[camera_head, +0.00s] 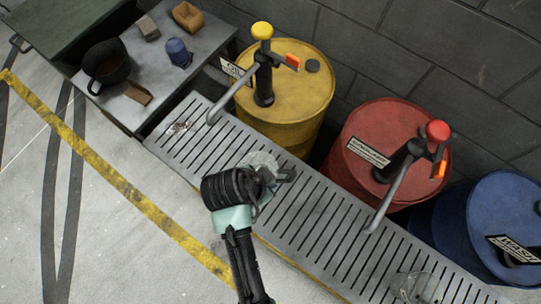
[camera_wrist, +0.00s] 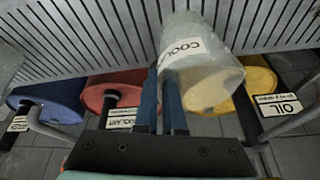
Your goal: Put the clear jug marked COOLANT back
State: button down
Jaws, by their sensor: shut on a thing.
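The clear jug marked COOLANT (camera_wrist: 206,72) is in my gripper (camera_wrist: 160,84); it is whitish and translucent, with part of its label showing in the wrist view. My gripper's blue fingers close at the jug's side. In the head view my gripper (camera_head: 281,176) is over the slotted grating (camera_head: 335,222), in front of the yellow and red drums, and the jug (camera_head: 262,160) is partly hidden behind it. I cannot tell whether the jug touches the grating. The red drum (camera_head: 372,128) has a label that seems to read COOLANT and a pump with a red knob.
The yellow drum (camera_head: 300,100), labelled OIL, and the blue drum (camera_head: 507,215), labelled WASH, flank the red one. Pump spouts reach over the grating. Another clear vessel (camera_head: 413,287) is at the grating's lower right. A bench (camera_head: 150,75) at upper left holds several items.

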notch_tip(320, 180, down, 8)
jog(key=s+m+g+h+p, duration=0.1)
jog(key=s+m+g+p, duration=0.1)
jog(key=m, duration=0.4)
jog(key=shift+d+r+m+p, duration=0.15)
jog(key=shift+d+m+p, duration=0.05)
jog(key=shift+m+p, duration=0.2)
jog(key=c, duration=1)
grip_release()
